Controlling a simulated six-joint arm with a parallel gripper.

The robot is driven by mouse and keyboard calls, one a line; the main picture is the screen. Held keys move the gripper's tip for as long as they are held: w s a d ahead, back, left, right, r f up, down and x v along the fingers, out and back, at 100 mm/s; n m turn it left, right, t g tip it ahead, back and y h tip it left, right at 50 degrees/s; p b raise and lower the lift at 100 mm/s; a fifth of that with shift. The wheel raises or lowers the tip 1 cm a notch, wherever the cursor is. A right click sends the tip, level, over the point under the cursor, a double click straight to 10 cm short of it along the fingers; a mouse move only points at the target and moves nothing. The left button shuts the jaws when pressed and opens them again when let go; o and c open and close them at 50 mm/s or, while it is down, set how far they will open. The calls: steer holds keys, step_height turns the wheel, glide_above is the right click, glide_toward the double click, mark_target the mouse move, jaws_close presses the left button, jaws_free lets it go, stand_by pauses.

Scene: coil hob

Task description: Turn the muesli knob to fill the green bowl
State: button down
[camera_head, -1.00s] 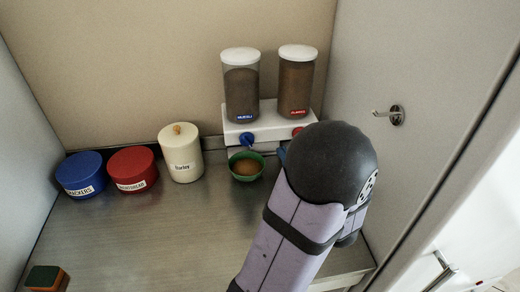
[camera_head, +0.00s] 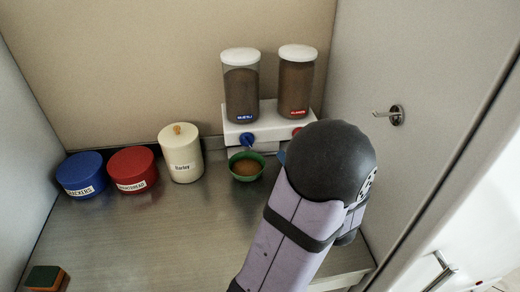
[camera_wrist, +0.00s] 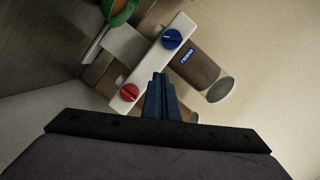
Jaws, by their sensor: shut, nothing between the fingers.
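The muesli dispenser (camera_head: 241,92) is a clear canister with a white lid, a blue label and brown contents. Its blue knob (camera_head: 247,139) is on the front of the white base, and also shows in the wrist view (camera_wrist: 172,38). The green bowl (camera_head: 260,173) stands below the blue knob and holds brown contents; only part of it shows in the wrist view (camera_wrist: 118,10). My gripper (camera_wrist: 160,77) is shut and empty, its dark blue fingers near the white base between the blue and red knobs. In the head view my arm hides most of it.
A second canister (camera_head: 296,85) with a red label and red knob (camera_wrist: 129,92) stands to the right. A cream jar (camera_head: 182,156), red tin (camera_head: 132,163) and blue tin (camera_head: 80,170) stand left. A hook (camera_head: 393,113) sticks out from the right wall. The counter's middle is clear.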

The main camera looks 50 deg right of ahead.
mark_target(247, 141)
steer(key=p+x, duration=0.2)
steer(key=x, duration=0.7)
steer(key=shift+w+r+p, duration=0.1)
steer(key=shift+w+p, duration=0.1)
steer(key=shift+p, duration=0.1)
steer(key=shift+w+a+f+p, duration=0.55)
steer(key=shift+w+a+f, duration=0.15)
steer(key=shift+w+f, duration=0.2)
steer(key=shift+w+a+f, duration=0.3)
steer(key=shift+w+a, duration=0.05)
steer(key=shift+w, duration=0.05)
steer(key=m, duration=0.1)
steer(key=f+m+b, duration=0.1)
steer(key=w+a+m+t, duration=0.1)
steer(key=m, duration=0.1)
steer(key=shift+f, duration=0.25)
